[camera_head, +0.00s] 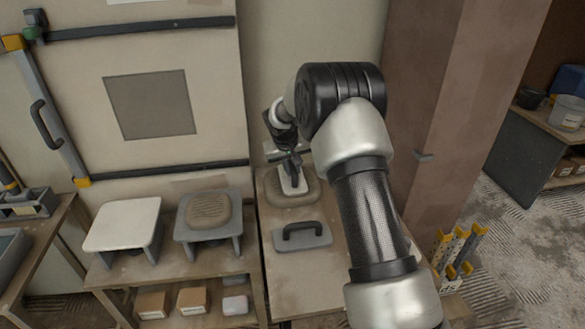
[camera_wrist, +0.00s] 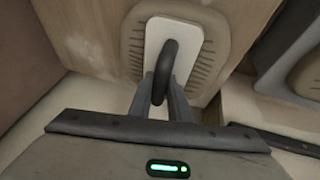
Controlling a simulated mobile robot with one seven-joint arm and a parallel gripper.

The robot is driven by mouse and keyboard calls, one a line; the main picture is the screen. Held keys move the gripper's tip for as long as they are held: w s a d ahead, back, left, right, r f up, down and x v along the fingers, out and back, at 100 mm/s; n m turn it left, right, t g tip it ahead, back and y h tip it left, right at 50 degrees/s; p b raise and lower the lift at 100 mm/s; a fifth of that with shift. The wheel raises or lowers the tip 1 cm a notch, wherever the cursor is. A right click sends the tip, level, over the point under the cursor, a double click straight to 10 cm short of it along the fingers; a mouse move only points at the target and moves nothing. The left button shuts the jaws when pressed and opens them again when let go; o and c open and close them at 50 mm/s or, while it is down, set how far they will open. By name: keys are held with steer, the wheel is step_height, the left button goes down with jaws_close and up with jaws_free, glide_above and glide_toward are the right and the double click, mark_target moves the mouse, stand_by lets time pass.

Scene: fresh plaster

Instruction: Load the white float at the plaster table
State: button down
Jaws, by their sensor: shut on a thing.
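The white float (camera_head: 299,187) lies flat over a ridged beige plaster patch (camera_head: 273,196) on the wooden plaster table (camera_head: 300,275). In the wrist view the float (camera_wrist: 157,38) is a white rectangle with a dark curved handle (camera_wrist: 168,62). The ridged plaster (camera_wrist: 205,68) shows around it. My gripper (camera_head: 290,158) reaches down from above. In the wrist view my gripper's fingers (camera_wrist: 164,92) are shut on the handle. Whether the float's underside touches the plaster is hidden.
A grey float (camera_head: 312,240) with a black handle lies in front on the table. To the left stand a white-topped stand (camera_head: 125,222) and a grey stand (camera_head: 187,236) bearing a ridged plaster patch. A brown pillar (camera_head: 445,110) rises at right. The wall is close behind.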

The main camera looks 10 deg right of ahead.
mark_target(292, 165)
steer(key=shift+r+p, duration=1.95)
steer(key=shift+r, duration=1.55)
steer(key=s+r, duration=0.4)
steer(key=s, duration=0.9)
steer(key=s+r, duration=0.4)
steer(key=s, duration=0.9)
steer(key=w+r+p, duration=0.3)
steer(key=r+p, duration=0.3)
steer(key=p, duration=0.6)
steer(key=shift+r+m, duration=0.35)
steer(key=shift+m, duration=0.05)
